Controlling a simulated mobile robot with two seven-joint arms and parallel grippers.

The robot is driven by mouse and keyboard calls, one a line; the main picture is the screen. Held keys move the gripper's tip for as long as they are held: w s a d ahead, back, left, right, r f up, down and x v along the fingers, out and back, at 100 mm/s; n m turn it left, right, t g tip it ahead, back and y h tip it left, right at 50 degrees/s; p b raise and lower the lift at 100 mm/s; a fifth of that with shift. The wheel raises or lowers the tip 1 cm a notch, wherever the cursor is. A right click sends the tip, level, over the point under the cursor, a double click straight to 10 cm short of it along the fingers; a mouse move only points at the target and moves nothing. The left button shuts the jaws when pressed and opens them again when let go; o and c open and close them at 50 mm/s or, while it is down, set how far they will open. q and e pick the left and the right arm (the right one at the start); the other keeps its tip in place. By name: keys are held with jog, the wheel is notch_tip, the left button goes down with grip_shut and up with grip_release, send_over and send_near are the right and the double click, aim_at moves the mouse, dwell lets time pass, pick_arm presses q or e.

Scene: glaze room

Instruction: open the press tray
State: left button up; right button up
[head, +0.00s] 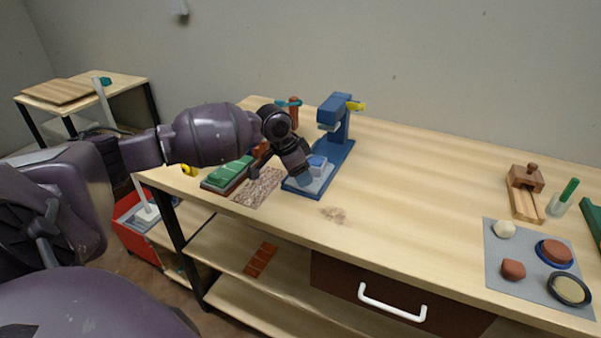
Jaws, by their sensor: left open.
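A blue press (340,128) with a yellow handle end (357,106) stands on the workbench near the back edge. Its pale grey-blue tray (316,182) sits low at the front of the press on the blue base. A small blue block shows on top of the tray. My left gripper (303,172) is open and points down at the tray's left side. It hides part of the tray, and I cannot tell whether it touches it. My right gripper is not in view.
Left of the press lie a speckled mat (259,188) and a green-topped block (228,173). A grey mat (505,262) with clay pieces and a wooden tool (525,190) are at the right. A drawer handle (391,303) sticks out below the bench. The bench middle is clear.

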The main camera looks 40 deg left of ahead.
pick_arm(q)
jog(key=shift+s+a+r, duration=0.1)
jog(key=shift+r, duration=0.35)
jog(key=p+v, duration=0.2)
jog(key=v, duration=0.8)
jog(key=shift+s+f, duration=0.1)
